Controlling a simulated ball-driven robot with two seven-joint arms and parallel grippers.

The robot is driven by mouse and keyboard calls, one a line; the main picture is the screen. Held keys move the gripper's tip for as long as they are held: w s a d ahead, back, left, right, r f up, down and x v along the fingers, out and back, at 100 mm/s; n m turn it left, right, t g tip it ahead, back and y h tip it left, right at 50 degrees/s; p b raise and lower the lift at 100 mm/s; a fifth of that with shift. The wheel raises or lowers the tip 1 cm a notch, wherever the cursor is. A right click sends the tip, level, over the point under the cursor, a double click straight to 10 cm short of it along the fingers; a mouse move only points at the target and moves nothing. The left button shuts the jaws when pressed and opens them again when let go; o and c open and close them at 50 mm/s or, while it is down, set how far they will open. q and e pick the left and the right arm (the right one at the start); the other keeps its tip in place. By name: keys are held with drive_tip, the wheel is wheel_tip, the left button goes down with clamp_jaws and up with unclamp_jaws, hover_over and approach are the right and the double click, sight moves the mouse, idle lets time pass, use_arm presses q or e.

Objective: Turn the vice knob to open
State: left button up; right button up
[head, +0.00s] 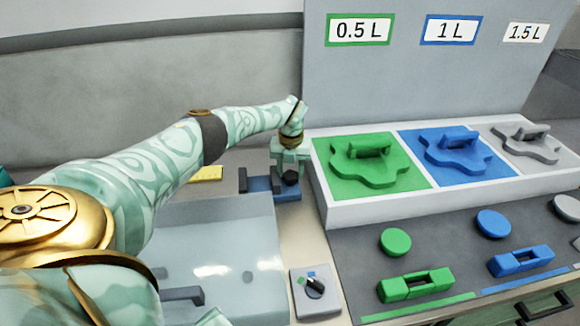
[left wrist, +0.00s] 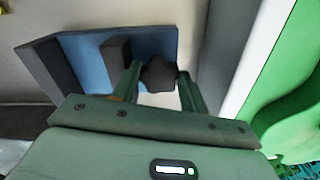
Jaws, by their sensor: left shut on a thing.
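The vice is a blue block with dark grey jaws (head: 259,187), standing on the counter left of the white tray. In the left wrist view its blue body (left wrist: 88,65) lies at the upper left. Its black knob (head: 291,178) is on the right side of the vice. My left gripper (head: 290,165) is at the knob. In the left wrist view the green fingers stand on both sides of the black knob (left wrist: 159,74), shut on it. The fingertips are partly hidden behind the knob.
A white tray (head: 325,190) with green, blue and grey plates stands just right of the vice. A clear box lid (head: 220,240) lies in front of it. A small switch panel (head: 315,292) is at the front. A yellow pad (head: 206,174) lies behind left.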

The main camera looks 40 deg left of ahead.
use_arm(q)
drive_tip(key=shift+w+n+p, duration=0.1)
drive_tip(key=shift+n+p, duration=0.25)
drive_tip(key=shift+n, duration=0.75)
drive_tip(key=shift+d+f, duration=0.15)
drive_tip(key=shift+f, duration=0.05)
